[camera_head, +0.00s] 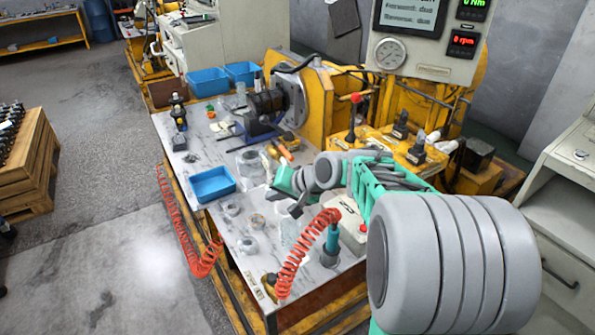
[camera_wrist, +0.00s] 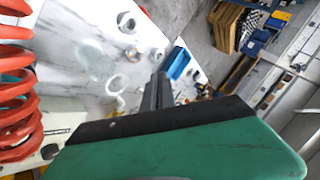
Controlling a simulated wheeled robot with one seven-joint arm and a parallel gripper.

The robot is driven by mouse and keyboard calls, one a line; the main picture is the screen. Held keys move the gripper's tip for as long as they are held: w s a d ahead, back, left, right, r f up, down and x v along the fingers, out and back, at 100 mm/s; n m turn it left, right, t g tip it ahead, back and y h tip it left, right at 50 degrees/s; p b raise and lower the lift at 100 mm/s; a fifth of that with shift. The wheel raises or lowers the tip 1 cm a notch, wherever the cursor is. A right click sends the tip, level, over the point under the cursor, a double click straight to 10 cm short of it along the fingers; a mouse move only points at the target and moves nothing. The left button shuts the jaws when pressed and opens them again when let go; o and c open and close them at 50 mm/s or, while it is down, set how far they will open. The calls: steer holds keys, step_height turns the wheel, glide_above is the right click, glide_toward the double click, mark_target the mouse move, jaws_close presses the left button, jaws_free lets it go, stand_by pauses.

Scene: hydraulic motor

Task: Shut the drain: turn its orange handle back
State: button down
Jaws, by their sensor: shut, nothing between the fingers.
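My gripper (camera_head: 291,207) is low over the middle of the workbench, in front of the motor. In the wrist view its dark fingers (camera_wrist: 157,92) are together, with nothing between them. An orange handle-like part (camera_head: 284,150) shows beside the yellow motor stand, beyond my gripper and apart from it. I cannot tell for sure whether this is the drain's handle, or which way it is turned. I cannot make out the drain body. The wrist view does not clearly show an orange handle.
A red coiled hose (camera_head: 296,262) rises close to my arm and also shows large in the wrist view (camera_wrist: 14,85). A blue tray (camera_head: 212,184) and several metal rings lie on the workbench (camera_head: 205,150). The dark motor (camera_head: 268,104) is mounted on a yellow frame behind.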

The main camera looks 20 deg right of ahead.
mark_target(283, 150)
steer(key=w+d+f+m+t+y+b, duration=0.25)
steer(key=w+d+f+m, duration=0.2)
steer(key=d, duration=0.25)
steer(key=w+d+r+m+t+b, duration=0.1)
steer(key=d+r+m+t+b, duration=0.15)
steer(key=d+m+t, duration=0.75)
steer(key=w+a+n+g, duration=0.1)
steer(key=w+a+n, duration=0.1)
steer(key=w, duration=0.2)
steer(key=w+a+r+n+g+p, duration=0.1)
steer(key=w+a+n+g, duration=0.1)
steer(key=w+a, duration=0.1)
steer(key=shift+w+r, duration=0.25)
steer(key=shift+w, duration=0.65)
steer(key=shift+d, duration=0.15)
steer(key=shift+s+r+m+h+p, duration=0.1)
steer(key=shift+m+h+p, duration=0.15)
steer(key=shift+h+p, duration=0.1)
